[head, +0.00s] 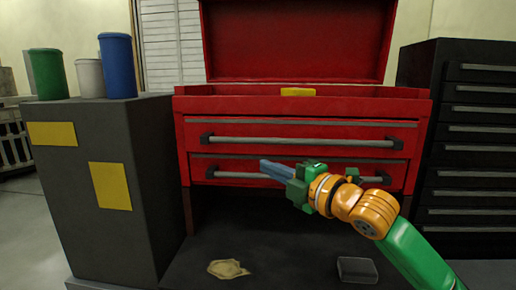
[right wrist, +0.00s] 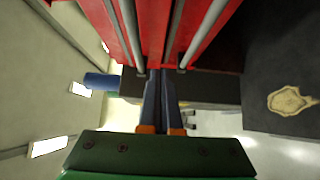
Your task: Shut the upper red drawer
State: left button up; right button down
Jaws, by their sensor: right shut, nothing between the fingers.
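The red tool chest has two drawers in the head view. The upper red drawer (head: 300,130) has a long grey handle (head: 300,141) across its front. It looks nearly flush or slightly out; I cannot tell exactly. The lower red drawer (head: 235,163) is below it, its handle partly hidden by my right gripper. My right gripper (head: 264,165) is shut and empty in front of the lower drawer, pointing left. In the right wrist view its fingers (right wrist: 160,75) are together, with a handle on either side. Contact with the chest cannot be told. My left gripper is out of view.
The chest's lid (head: 295,40) is up, and a yellow object (head: 298,92) lies at its top. A dark cabinet (head: 120,240) with cups stands left. A black drawer cabinet (head: 480,150) stands right. A tan patch (head: 228,269) and dark box (head: 357,270) lie below.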

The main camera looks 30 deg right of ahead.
aim_at(273, 135)
jog(key=w+p, duration=0.3)
jog(key=w, duration=0.5)
jog(key=shift+w+d+p, duration=0.1)
jog(key=shift+d+p, duration=0.1)
jog(key=shift+p, duration=0.1)
jog(key=shift+w+d, duration=0.2)
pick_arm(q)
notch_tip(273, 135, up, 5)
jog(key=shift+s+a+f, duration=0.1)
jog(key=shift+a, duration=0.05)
pick_arm(e)
jog(key=shift+f, duration=0.1)
